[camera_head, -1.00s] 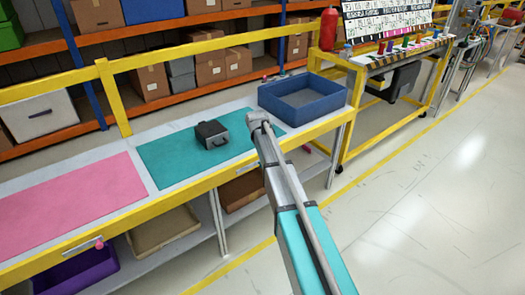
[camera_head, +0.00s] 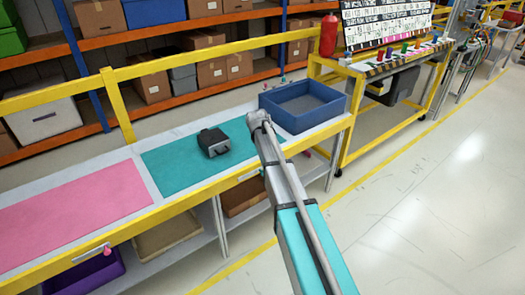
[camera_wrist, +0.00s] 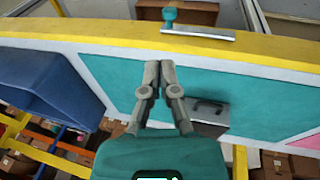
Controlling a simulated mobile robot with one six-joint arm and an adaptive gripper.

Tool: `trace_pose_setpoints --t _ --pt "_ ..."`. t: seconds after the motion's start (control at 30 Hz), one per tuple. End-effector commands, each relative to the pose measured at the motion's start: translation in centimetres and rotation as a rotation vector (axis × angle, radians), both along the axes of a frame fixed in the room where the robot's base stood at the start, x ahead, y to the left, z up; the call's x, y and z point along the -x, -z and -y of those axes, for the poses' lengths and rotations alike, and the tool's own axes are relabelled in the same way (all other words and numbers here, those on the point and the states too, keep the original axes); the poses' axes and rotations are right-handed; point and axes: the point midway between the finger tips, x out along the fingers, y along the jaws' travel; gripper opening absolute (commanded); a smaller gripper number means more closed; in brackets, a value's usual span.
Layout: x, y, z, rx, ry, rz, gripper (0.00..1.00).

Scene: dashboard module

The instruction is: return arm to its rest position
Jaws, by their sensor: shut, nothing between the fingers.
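My arm reaches up from the bottom of the head view toward the workbench. My gripper (camera_wrist: 160,66) is in the wrist view with its two fingers together, shut and empty. In the head view the fingers cannot be made out behind the arm's end. The dark dashboard module (camera_head: 213,142) sits on the teal mat (camera_head: 170,161), left of my arm. In the wrist view the module (camera_wrist: 208,112) is partly seen to the right of the fingers and apart from them.
A blue open bin (camera_head: 340,118) stands at the bench's right end, close to my arm's end. A pink mat (camera_head: 75,210) lies at left. A yellow rail (camera_head: 165,207) runs along the front edge. The floor (camera_head: 430,210) at right is clear.

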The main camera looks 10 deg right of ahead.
Motion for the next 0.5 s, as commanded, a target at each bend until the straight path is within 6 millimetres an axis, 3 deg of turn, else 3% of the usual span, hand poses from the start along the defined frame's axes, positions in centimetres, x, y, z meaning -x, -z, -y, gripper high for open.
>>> trace_pose_setpoints --t 0.5 --pt "0.49 -0.16 0.02 -0.002 0.005 -0.002 0.0"
